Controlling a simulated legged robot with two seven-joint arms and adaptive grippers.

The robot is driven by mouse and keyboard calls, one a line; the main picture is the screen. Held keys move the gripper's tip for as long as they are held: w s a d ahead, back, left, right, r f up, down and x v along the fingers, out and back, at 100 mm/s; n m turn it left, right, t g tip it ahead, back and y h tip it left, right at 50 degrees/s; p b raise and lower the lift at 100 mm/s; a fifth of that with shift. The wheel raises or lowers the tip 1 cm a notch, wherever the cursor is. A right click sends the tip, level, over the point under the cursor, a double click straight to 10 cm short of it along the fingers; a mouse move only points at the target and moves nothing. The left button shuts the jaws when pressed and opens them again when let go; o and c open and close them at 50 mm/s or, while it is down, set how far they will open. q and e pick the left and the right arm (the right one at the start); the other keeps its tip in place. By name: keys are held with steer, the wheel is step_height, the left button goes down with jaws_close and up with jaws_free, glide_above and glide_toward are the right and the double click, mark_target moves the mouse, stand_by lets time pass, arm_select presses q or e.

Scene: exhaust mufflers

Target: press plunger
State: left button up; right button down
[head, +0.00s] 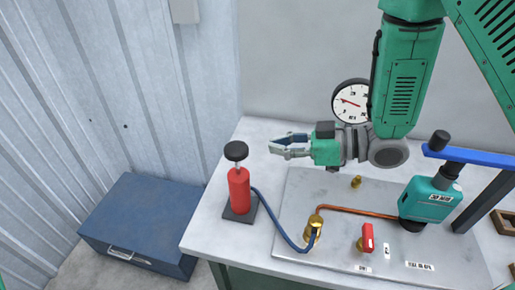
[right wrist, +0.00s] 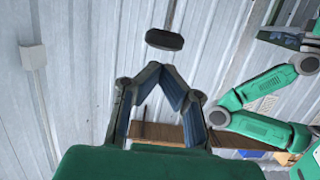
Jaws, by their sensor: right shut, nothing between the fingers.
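The red hand pump (head: 239,190) stands upright on a dark base at the left of the workbench. Its black plunger knob (head: 236,151) sits on top, with a short bit of rod showing below it. My right gripper (head: 272,146) is shut and empty, with its fingers pointing left toward the knob. The fingertips are apart from the knob, to its right in the head view. In the right wrist view the knob (right wrist: 165,40) lies beyond the closed fingertips (right wrist: 166,72), roughly in line with them. My left gripper cannot be made out.
A blue hose (head: 277,226) runs from the pump to a brass fitting (head: 314,226). A metal plate (head: 297,205) holds a copper pipe, a red valve handle (head: 368,237) and a green device (head: 428,200). A dial gauge (head: 349,103) stands behind. A blue box (head: 142,222) is on the floor.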

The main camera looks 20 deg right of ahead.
arm_select(q)
steer(key=shift+a+f, duration=0.25)
steer(key=shift+a, duration=0.3)
arm_select(e)
steer(key=shift+s+d+r, duration=0.3)
steer(key=shift+s+r, duration=0.2)
steer(key=shift+s, duration=0.25)
arm_select(q)
steer(key=shift+d+r, duration=0.1)
steer(key=shift+d, duration=0.35)
arm_select(e)
steer(key=shift+d+f, duration=0.1)
steer(key=shift+d, duration=0.4)
arm_select(q)
steer(key=shift+a, duration=0.35)
arm_select(e)
steer(key=shift+w+a, duration=0.1)
steer(key=shift+a, duration=0.3)
arm_select(q)
steer(key=shift+d, duration=0.1)
arm_select(e)
steer(key=shift+d, duration=0.1)
